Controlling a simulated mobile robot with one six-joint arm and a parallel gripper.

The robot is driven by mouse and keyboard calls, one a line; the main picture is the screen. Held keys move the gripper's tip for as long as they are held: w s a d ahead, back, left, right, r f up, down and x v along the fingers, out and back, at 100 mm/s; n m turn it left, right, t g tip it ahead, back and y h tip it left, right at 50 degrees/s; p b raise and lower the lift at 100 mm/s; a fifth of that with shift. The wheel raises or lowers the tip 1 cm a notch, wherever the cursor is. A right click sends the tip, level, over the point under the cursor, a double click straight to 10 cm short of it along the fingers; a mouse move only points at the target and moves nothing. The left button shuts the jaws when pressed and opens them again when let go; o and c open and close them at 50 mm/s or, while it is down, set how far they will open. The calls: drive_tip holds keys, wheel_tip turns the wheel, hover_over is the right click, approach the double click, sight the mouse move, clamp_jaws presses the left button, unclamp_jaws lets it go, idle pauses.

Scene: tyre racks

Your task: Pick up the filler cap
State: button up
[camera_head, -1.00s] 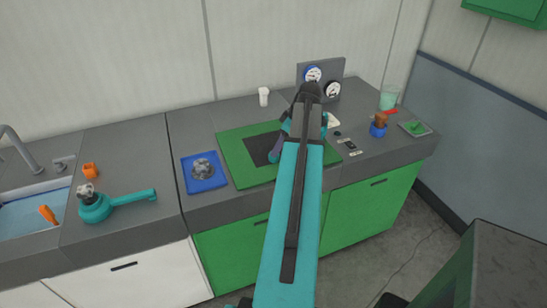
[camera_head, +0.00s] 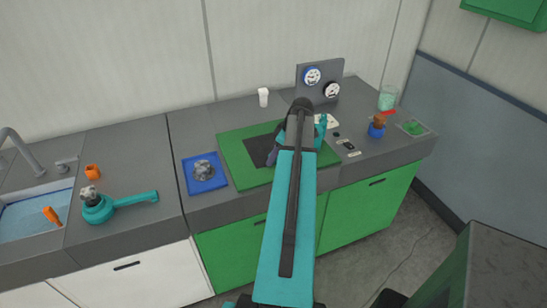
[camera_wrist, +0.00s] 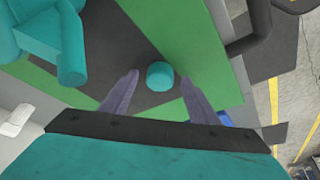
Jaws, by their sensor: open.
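A small round teal piece, which I take to be the filler cap (camera_wrist: 160,75), shows in the wrist view over the dark mat (camera_wrist: 115,52). My gripper (camera_wrist: 158,77) is open, with one grey-purple finger on each side of the cap and gaps between. I cannot tell how far above or below the fingertips the cap is. In the head view the mat lies on a green board (camera_head: 232,163) on the counter. My gripper (camera_head: 272,156) is over the mat there, and the cap is hidden by my arm.
A blue tray (camera_head: 190,187) with a grey part stands left of the board. A white cup (camera_head: 263,97) is behind it. A panel with gauges (camera_head: 322,70) stands at the back. A teal handled tool (camera_head: 97,208) lies near the sink. Several small items are at the right.

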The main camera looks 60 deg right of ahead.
drive_tip(key=shift+f, duration=0.1)
idle(0.5)
drive_tip(key=c, duration=1.1)
